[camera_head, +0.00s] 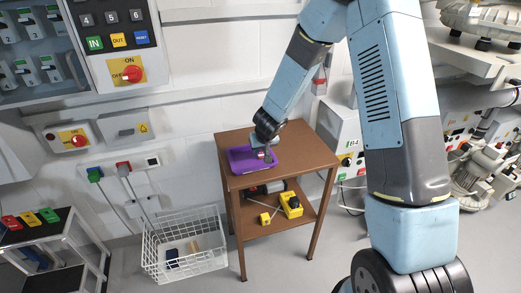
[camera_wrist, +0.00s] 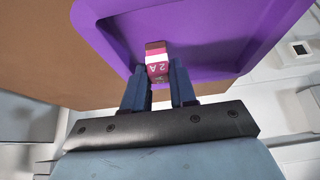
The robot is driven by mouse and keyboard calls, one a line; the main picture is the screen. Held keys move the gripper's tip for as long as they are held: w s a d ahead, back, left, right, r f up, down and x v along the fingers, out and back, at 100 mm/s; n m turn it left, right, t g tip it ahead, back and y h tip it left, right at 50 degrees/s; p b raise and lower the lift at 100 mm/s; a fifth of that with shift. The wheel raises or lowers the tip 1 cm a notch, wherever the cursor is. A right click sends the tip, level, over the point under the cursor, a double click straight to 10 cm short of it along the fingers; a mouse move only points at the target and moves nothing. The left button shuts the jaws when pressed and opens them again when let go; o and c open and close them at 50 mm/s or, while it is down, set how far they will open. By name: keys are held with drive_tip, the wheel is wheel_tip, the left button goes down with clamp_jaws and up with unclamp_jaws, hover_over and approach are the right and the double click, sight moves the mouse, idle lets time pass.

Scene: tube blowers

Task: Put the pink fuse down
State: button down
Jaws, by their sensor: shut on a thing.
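My gripper (camera_head: 264,150) is over the purple tray (camera_head: 240,166) in the head view. The tray fills much of the top of the wrist view too (camera_wrist: 225,55). The fuse is small in the head view, and I cannot tell whether it touches the tray floor.
The tray lies on a brown two-tier table (camera_head: 299,157). Yellow tools (camera_head: 291,205) sit on its lower shelf. A white wire basket (camera_head: 186,243) stands on the floor to the left. Wall panels with switches (camera_head: 120,45) line the back left.

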drive_tip(key=c, duration=1.2)
unclamp_jaws()
drive_tip(key=shift+v, duration=3.1)
drive_tip(key=v, duration=0.5)
drive_tip(key=shift+s+r, duration=0.2)
drive_tip(key=shift+r, duration=0.1)
